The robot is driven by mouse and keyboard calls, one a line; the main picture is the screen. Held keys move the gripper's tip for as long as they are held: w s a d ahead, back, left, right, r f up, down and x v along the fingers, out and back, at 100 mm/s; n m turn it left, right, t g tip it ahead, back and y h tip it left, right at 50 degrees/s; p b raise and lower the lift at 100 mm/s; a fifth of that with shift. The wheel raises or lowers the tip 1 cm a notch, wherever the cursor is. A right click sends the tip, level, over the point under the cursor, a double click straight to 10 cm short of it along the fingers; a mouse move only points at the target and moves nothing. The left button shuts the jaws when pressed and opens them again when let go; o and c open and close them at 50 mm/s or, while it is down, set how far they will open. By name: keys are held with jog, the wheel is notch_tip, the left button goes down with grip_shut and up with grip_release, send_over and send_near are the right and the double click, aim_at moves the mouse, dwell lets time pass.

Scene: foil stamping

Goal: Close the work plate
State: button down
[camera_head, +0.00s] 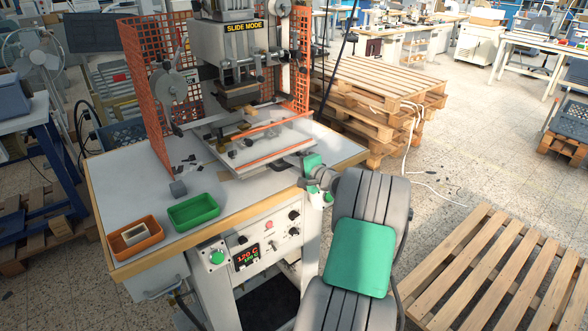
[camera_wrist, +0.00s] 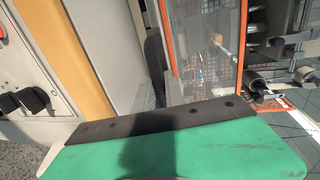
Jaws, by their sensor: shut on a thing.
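The work plate (camera_head: 262,148) is a pale flat plate with orange edge strips. It sticks out toward the front right from under the stamping head (camera_head: 236,92). Small dark fittings sit on its left part. My gripper (camera_head: 308,172) is at the plate's front right corner, over the table's edge, and is shut on the plate's edge or handle there. The exact contact is hidden by my gripper. In the wrist view, the plate (camera_wrist: 206,48) shows as a clear, reflecting surface with an orange border, just beyond my green and black gripper body.
A green tray (camera_head: 193,212) and an orange tray (camera_head: 134,238) stand on the left of the table (camera_head: 235,192). Orange mesh guards (camera_head: 146,85) flank the press. The control panel (camera_head: 252,250) is below the table's edge. Wooden pallets (camera_head: 378,90) are stacked behind on the right.

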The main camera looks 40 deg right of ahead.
jog(key=c, duration=1.4)
grip_release()
jog(key=shift+c, duration=0.2)
jog(key=shift+s, duration=0.15)
jog(key=b+v, duration=0.1)
jog(key=v, duration=0.6)
jog(key=shift+s, duration=0.3)
jog(key=shift+r, duration=0.15)
jog(key=shift+c, duration=0.3)
